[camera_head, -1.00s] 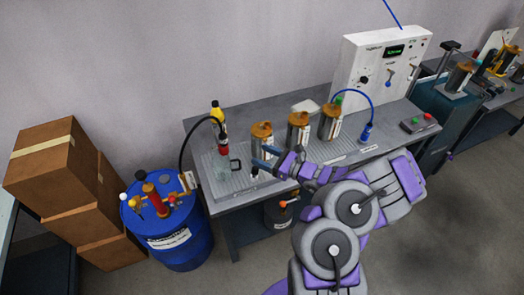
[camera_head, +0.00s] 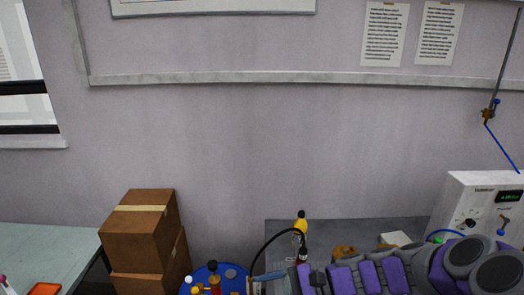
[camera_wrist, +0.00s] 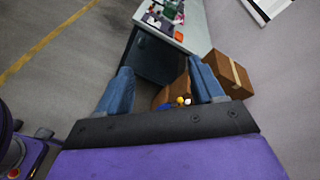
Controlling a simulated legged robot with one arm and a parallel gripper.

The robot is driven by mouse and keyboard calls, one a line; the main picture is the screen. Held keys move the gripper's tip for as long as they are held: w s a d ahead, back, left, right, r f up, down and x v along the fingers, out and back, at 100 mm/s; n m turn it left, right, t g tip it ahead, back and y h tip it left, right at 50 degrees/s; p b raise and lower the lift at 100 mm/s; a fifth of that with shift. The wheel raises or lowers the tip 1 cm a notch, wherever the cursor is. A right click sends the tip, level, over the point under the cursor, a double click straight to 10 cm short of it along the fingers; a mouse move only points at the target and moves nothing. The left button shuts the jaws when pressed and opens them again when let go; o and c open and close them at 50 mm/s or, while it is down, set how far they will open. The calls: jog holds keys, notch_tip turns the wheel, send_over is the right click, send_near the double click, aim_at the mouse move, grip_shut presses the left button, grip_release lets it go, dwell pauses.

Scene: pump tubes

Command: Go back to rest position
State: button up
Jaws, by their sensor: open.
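My gripper (camera_wrist: 160,68) is open, with two blue fingers spread apart and nothing between them in the wrist view. In the head view my purple and grey arm lies across the lower right, pointing left in front of the grey workbench (camera_head: 350,228). The gripper end is at the bottom edge there, with a blue finger showing near the black hose. A canister's copper-coloured top (camera_head: 345,251) shows just above my arm; its body is hidden. A yellow-topped bottle (camera_head: 301,225) stands at the bench's left part.
A blue drum (camera_head: 232,271) stands left of the bench, partly cut off. Stacked cardboard boxes (camera_head: 140,235) stand farther left, beside a pale green table (camera_head: 50,245). A white control box (camera_head: 455,200) is at right. The wrist view shows open floor (camera_wrist: 65,75) at left.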

jog(key=s+n+g+h, duration=0.3)
jog(key=s+n+h, duration=0.4)
jog(key=s, duration=0.7)
jog(key=s+d+n+t+h, duration=0.1)
jog(key=s+d+n+h, duration=0.1)
jog(key=s+d+h, duration=0.6)
jog(key=s+d, duration=0.2)
jog(key=d, duration=0.2)
jog(key=shift+s+d+n+t, duration=0.25)
jog(key=shift+s+n+t, duration=0.05)
jog(key=shift+n+t, duration=0.1)
